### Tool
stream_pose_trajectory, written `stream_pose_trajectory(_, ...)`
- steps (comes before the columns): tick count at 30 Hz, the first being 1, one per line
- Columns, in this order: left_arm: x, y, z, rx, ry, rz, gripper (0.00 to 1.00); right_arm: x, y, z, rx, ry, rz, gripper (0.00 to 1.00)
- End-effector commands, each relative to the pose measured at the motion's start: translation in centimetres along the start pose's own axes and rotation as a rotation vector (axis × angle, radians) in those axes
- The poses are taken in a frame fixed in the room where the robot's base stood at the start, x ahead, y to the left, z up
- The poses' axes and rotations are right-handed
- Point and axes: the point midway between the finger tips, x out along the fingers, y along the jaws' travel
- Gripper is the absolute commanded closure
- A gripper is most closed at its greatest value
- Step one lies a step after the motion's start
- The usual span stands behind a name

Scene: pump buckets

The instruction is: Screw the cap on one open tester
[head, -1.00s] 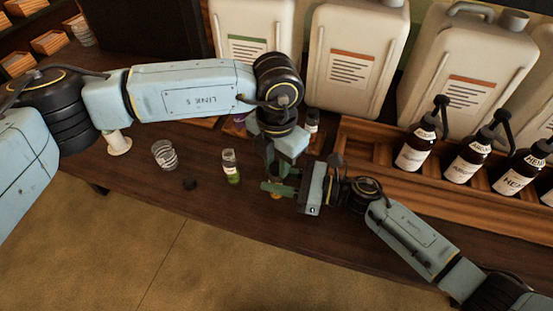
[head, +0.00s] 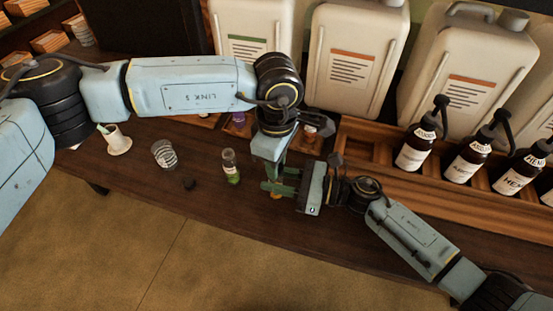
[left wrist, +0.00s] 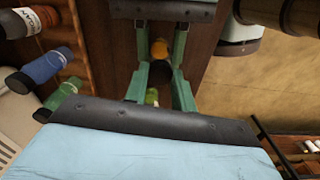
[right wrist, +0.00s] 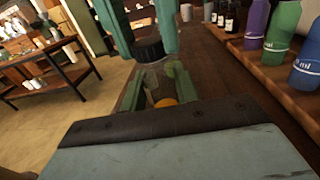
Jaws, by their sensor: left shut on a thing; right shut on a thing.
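My right gripper (right wrist: 150,97) is shut on a clear glass tester (right wrist: 158,80) with orange contents, held above the table. The orange part also shows in the left wrist view (left wrist: 158,48) and just below the fingers in the head view (head: 276,196). My left gripper (left wrist: 161,75) is shut on a black cap (right wrist: 150,49), which is at the tester's mouth. I cannot tell whether its thread is engaged. The fingers of both grippers overlap in the head view. A second tester (head: 231,168) with green liquid stands to their left.
A striped glass (head: 163,154) and a white cup (head: 117,140) stand at left on the dark table. Pump bottles (head: 417,147) stand in a wooden rack at right. Large canisters (head: 356,62) line the back. The front table strip is fairly clear.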

Motion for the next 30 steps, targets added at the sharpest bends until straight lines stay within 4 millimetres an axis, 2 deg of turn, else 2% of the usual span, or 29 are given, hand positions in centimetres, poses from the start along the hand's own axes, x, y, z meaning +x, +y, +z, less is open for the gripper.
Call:
stream_pose_trajectory(2,0.0,0.0,0.0,-0.003,0.001,0.0,1.0,0.0,0.0,0.0,0.0,0.0,0.0,1.0)
stream_pose_trajectory(3,0.0,0.0,0.0,-0.003,0.001,0.0,0.71,0.0,0.0,0.0,0.0,0.0,0.0,1.0)
stream_pose_trajectory(8,0.0,0.0,0.0,-0.004,0.0,0.0,0.5,0.0,0.0,0.0,0.0,0.0,0.0,1.0)
stream_pose_trajectory(16,-0.1,0.0,0.0,-0.005,0.0,0.0,0.49,0.0,0.0,0.0,0.0,0.0,0.0,1.0)
stream_pose_trajectory(20,-1.0,0.1,0.0,-0.005,-0.001,0.002,0.49,0.0,0.0,0.0,0.0,0.0,0.0,1.0)
stream_pose_trajectory(23,-2.6,0.1,0.0,-0.004,0.0,0.004,0.49,0.0,0.0,0.0,0.0,0.0,0.0,1.0)
stream_pose_trajectory(30,-7.8,0.1,0.0,-0.003,0.0,0.004,0.49,0.0,0.0,0.0,0.0,0.0,0.0,1.0)
